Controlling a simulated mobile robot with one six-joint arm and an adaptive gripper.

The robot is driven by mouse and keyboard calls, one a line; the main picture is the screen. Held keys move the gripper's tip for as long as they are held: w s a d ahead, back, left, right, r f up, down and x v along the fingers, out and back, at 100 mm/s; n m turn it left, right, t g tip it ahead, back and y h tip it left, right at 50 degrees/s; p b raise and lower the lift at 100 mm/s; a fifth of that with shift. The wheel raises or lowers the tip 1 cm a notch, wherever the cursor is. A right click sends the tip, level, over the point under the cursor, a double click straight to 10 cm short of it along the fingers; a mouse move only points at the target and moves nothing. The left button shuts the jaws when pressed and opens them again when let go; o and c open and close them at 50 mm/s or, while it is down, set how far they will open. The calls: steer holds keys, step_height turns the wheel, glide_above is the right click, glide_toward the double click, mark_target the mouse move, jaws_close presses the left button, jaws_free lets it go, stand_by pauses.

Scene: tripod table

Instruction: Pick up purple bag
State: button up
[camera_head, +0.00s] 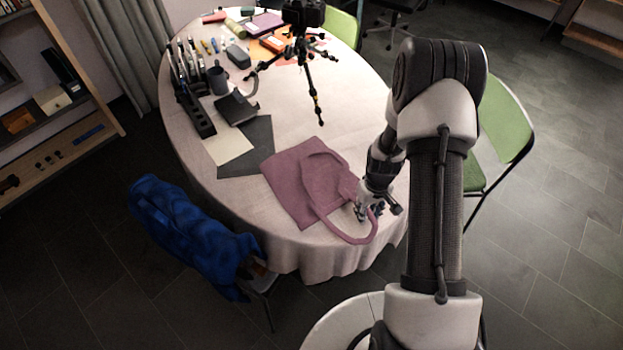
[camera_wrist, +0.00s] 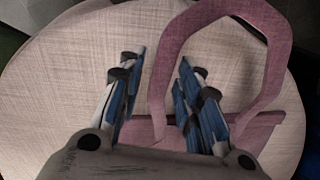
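The purple bag (camera_head: 291,186) lies flat on the round table (camera_head: 352,92) with the pale cloth, near its front edge. One handle (camera_head: 347,236) loops out toward the front edge. My gripper (camera_head: 372,209) is low at the bag's right side, by this handle. In the wrist view my gripper (camera_wrist: 162,57) has its two blue-padded fingers apart. One side of the handle (camera_wrist: 162,78) shows in the gap between them, and the loop curves over to the right. Whether the fingers touch it is unclear. Part of the bag (camera_wrist: 146,130) is hidden behind the gripper.
A black tripod (camera_head: 301,50) stands toward the back of the table. A dark tool rack (camera_head: 192,98) and a dark sheet (camera_head: 249,150) lie left of the bag. A blue jacket (camera_head: 185,222) hangs on a chair at the front left. A green chair (camera_head: 503,122) stands right.

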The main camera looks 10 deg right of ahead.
jaws_close()
steer(key=shift+r, duration=0.1)
stand_by(0.3)
step_height(320, 180, up, 20)
steer(key=p, duration=0.5)
